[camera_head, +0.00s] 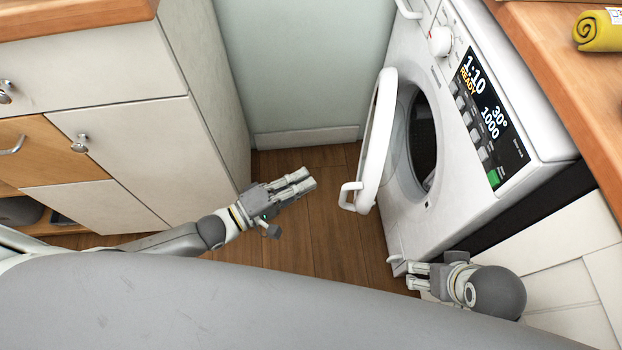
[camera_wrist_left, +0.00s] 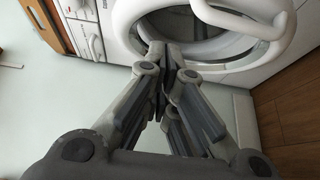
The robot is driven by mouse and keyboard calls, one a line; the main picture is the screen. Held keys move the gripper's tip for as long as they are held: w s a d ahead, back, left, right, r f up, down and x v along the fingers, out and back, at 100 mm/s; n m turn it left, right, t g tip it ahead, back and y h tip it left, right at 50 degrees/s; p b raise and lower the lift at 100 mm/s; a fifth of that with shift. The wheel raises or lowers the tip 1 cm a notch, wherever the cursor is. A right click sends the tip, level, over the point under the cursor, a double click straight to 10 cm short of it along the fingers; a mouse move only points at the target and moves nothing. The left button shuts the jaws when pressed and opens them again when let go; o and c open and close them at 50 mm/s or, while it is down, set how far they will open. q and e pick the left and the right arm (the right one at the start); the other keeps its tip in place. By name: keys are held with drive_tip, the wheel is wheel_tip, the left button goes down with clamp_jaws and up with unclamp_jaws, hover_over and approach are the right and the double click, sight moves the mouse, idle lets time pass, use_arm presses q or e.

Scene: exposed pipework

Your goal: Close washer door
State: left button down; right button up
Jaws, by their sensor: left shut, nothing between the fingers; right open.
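The white washer (camera_head: 440,190) stands at the right, with a dark round drum opening (camera_head: 424,132) in its front. Its round white door (camera_head: 378,140) stands open, swung out to the left, with a white handle (camera_head: 350,196) at its lower free edge. My left gripper (camera_head: 310,180) is shut and empty, a little left of the door handle and apart from it. In the left wrist view, the left gripper's fingers (camera_wrist_left: 168,50) point toward the washer opening (camera_wrist_left: 185,28) and the door's white rim shows behind. My right gripper (camera_head: 412,278) is open near the washer's lower front corner.
Cabinets with knobs (camera_head: 120,150) stand at the left, and a wooden counter (camera_head: 560,70) runs along the right with a rolled yellow towel (camera_head: 597,32) on it. The wooden floor (camera_head: 315,235) between cabinets and washer is clear. A pale wall (camera_head: 300,70) closes the back.

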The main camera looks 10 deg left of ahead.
sight(366, 176)
use_arm(q)
drive_tip(key=w+d+b, duration=0.1)
drive_tip(key=w+d, duration=0.4)
drive_tip(key=d, duration=0.4)
drive_tip(key=shift+w+d, duration=0.25)
drive_tip(key=shift+d, duration=0.05)
drive_tip(key=shift+n+t+y, duration=0.6)
drive_tip(key=shift+t+y, duration=0.1)
drive_tip(key=shift+y, duration=0.1)
drive_tip(key=d, duration=0.4)
drive_tip(key=shift+s+d+p, duration=0.3)
drive_tip(key=shift+d+p, duration=0.05)
drive_tip(key=shift+d, duration=0.05)
drive_tip(key=d, duration=0.8)
drive_tip(key=shift+w+d+b, duration=0.15)
drive_tip(key=shift+d+b, duration=0.1)
drive_tip(key=shift+b, duration=0.2)
drive_tip(key=shift+d+r, duration=0.1)
drive_tip(key=shift+r, duration=0.05)
